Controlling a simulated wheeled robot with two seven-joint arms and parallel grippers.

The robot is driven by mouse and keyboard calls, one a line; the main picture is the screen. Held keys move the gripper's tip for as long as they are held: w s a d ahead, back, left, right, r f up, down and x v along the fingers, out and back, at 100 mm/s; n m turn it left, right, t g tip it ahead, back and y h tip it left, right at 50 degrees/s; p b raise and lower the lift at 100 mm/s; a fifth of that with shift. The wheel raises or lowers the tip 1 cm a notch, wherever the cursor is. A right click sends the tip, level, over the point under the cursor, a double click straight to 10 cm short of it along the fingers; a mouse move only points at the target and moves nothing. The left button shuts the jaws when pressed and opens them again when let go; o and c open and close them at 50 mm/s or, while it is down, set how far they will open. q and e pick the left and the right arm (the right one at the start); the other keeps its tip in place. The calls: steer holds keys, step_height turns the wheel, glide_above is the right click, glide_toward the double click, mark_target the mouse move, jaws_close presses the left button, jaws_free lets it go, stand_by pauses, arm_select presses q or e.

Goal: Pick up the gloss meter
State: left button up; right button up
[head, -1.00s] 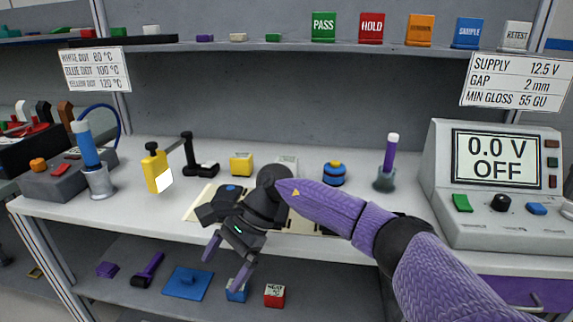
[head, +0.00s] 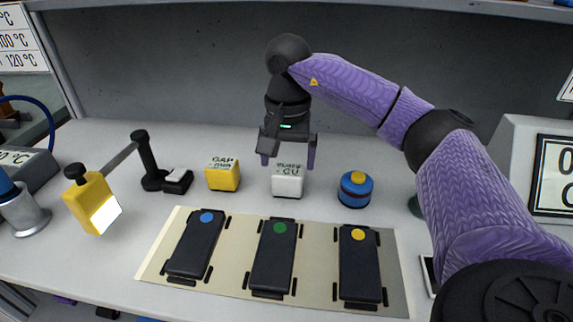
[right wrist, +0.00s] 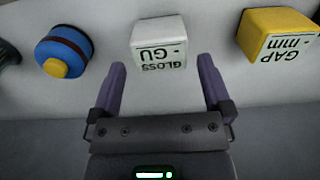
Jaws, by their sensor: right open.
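The gloss meter (head: 287,184) is a small white block labelled "GLOSS GU". It stands on the bench behind the mat, between the yellow gap meter and a blue round item. It also shows in the right wrist view (right wrist: 158,45), upside down, just beyond my fingertips and between their lines. My right gripper (head: 288,163) is open above and behind the gloss meter in the head view, fingers pointing down on either side of its top. In the right wrist view, the open fingers (right wrist: 161,72) have nothing between them. My left gripper is not in view.
The yellow gap meter (head: 222,176) stands left of the gloss meter, and the blue round item with a yellow top (head: 354,188) stands right. In front lies a beige mat (head: 232,262) with three dark modules. A yellow lamp-like tool (head: 91,200) is at left.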

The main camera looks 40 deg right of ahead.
mark_target(288, 169)
steer(key=f+b, duration=0.1)
steer(key=f, duration=0.2)
steer(key=f+b, duration=0.1)
steer(key=f, duration=0.2)
steer(key=shift+w+d+b, duration=0.1)
steer(key=shift+d+b, duration=0.1)
steer(key=shift+b, duration=0.2)
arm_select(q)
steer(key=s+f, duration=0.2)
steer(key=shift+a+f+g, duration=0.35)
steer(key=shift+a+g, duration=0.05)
arm_select(e)
steer(key=shift+r, duration=0.1)
steer(key=c, duration=0.7)
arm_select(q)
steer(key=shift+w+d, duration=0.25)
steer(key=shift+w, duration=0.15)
arm_select(e)
steer(key=c, duration=0.5)
steer(key=shift+o, duration=0.2)
steer(key=shift+r, duration=0.1)
